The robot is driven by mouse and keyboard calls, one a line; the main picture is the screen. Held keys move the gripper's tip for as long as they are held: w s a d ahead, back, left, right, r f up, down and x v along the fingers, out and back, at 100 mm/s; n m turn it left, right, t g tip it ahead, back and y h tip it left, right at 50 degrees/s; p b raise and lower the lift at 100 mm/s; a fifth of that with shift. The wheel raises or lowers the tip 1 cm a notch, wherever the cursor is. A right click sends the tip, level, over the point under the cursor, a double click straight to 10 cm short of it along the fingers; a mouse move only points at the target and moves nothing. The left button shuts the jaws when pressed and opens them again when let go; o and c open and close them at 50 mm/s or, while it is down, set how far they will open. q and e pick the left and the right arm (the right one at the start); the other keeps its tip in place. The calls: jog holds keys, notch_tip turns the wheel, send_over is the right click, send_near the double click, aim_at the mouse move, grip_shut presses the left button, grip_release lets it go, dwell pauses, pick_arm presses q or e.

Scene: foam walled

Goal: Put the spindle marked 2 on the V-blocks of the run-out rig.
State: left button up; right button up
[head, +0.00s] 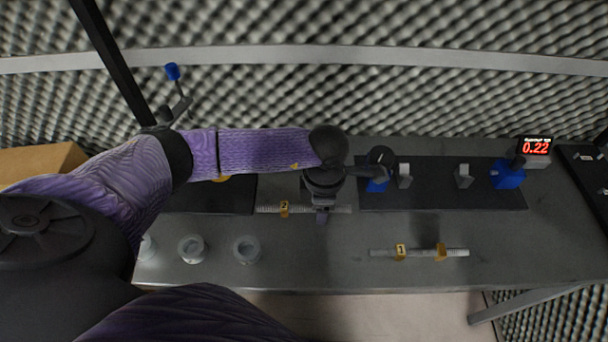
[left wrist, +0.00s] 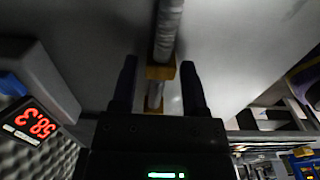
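The spindle marked 2 (head: 284,209) is a thin grey rod with yellow tags, lying on the bench. My left gripper (head: 322,214) is above its right part and hides some of it. In the left wrist view the open fingers (left wrist: 160,88) straddle a rod with a yellow band (left wrist: 160,72), with a gap on both sides. The run-out rig has a dark base plate (head: 430,200) with two grey V-blocks, a left one (head: 404,176) and a right one (head: 463,176). No spindle rests on them. My right gripper is not in view.
The spindle marked 1 (head: 420,252) lies on the bench in front of the rig. Several pale cups, such as this one (head: 247,249), stand front left. A red display (head: 535,146) reads 0.22. A dark plate (head: 210,199) at left is partly hidden by my arm.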

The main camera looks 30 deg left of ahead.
pick_arm(q)
grip_shut()
